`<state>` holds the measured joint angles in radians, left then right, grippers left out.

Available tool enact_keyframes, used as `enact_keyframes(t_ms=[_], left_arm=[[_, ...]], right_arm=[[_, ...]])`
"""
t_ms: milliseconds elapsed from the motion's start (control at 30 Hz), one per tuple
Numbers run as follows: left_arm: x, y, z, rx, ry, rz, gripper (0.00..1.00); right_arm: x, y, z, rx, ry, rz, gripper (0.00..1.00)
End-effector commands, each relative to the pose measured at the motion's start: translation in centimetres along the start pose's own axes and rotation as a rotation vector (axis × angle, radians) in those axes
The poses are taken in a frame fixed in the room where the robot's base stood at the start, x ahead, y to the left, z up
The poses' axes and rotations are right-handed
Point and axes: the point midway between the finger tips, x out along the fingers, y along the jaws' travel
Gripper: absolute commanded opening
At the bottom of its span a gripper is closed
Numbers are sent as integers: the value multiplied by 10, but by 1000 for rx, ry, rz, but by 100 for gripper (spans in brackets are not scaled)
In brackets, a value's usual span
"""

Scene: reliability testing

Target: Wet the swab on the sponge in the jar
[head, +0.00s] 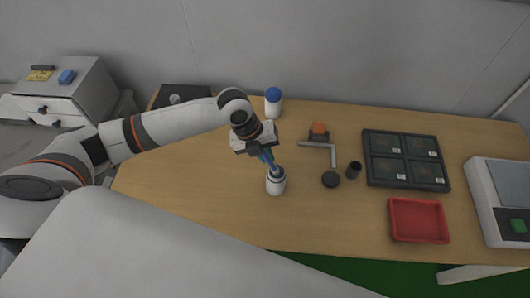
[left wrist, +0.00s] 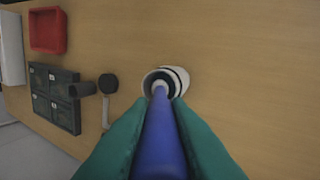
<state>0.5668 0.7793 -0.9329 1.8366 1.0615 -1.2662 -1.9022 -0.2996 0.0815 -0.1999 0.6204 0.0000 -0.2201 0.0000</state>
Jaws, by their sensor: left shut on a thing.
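My left gripper (head: 266,160) is shut on the blue swab (head: 270,163) above the white jar (head: 276,182). The swab points down into the mouth of the jar. In the left wrist view the blue swab (left wrist: 161,135) lies between the green fingertips of my left gripper (left wrist: 160,130), and its far end is at the jar's round opening (left wrist: 160,80). The sponge inside the jar is hidden, so I cannot tell whether the swab's tip touches it. My right gripper is in neither view.
A white bottle with a blue cap (head: 273,103) stands behind the jar. The table left of the jar is clear.

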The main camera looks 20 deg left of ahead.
Motion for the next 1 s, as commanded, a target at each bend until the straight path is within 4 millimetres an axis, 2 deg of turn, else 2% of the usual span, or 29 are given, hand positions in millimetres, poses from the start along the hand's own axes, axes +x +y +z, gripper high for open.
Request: enact_keyframes(t_ms=[1000], left_arm=[[9,-3,0,0,0,0,0]], right_arm=[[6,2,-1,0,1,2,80]])
